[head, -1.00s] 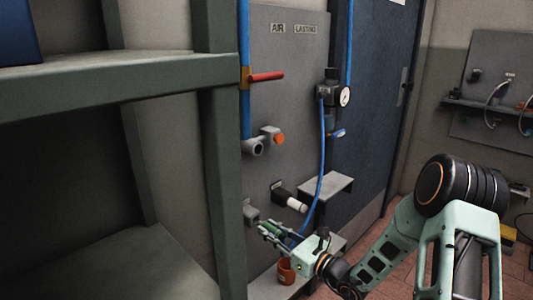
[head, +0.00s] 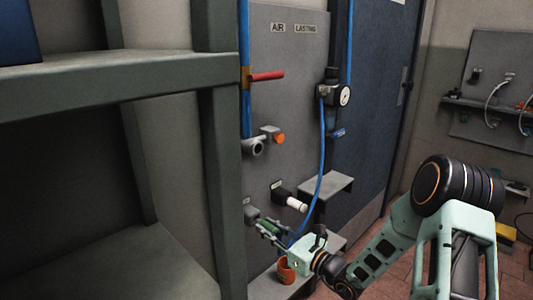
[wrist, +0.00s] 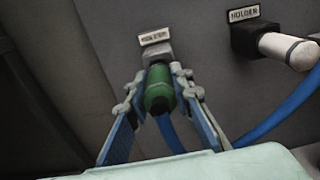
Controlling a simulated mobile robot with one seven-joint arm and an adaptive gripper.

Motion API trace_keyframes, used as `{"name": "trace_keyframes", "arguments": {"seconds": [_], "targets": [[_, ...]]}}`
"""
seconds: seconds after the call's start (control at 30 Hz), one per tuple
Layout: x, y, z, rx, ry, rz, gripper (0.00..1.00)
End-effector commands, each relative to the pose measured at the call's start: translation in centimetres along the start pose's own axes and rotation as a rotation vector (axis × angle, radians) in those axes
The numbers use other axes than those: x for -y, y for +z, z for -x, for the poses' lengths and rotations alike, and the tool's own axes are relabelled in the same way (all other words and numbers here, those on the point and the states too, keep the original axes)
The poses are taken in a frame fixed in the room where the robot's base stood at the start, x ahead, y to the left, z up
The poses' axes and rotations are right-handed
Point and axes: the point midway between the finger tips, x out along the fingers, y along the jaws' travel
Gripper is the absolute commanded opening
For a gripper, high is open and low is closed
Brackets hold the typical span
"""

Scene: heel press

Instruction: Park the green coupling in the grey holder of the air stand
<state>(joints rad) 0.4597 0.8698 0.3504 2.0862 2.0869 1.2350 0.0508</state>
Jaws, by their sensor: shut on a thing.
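The green coupling (wrist: 158,92) is between the two fingers of my gripper (wrist: 160,84) in the wrist view, and the gripper is shut on it. A blue hose hangs from the coupling. The grey holder (wrist: 157,53) is on the panel directly behind the coupling, under a small label. The coupling's far end meets the holder's front in this view; I cannot tell whether it is inside. In the head view my gripper (head: 268,231) holds the coupling (head: 269,227) right beside the grey holder (head: 251,214), low on the air stand.
A black holder with a white cylinder (wrist: 287,50) sits to the right of the grey holder. A blue hose (head: 320,165) hangs from the regulator (head: 330,94). An orange-brown cup (head: 286,270) stands on the ledge below my gripper. A shelf rack (head: 120,90) fills the left side.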

Motion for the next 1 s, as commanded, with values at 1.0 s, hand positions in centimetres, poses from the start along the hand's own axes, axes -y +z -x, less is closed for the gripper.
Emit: {"name": "trace_keyframes", "arguments": {"seconds": [1.0], "targets": [[0.0, 0.1, -1.9, 0.001, 0.001, 0.0, 0.31]]}}
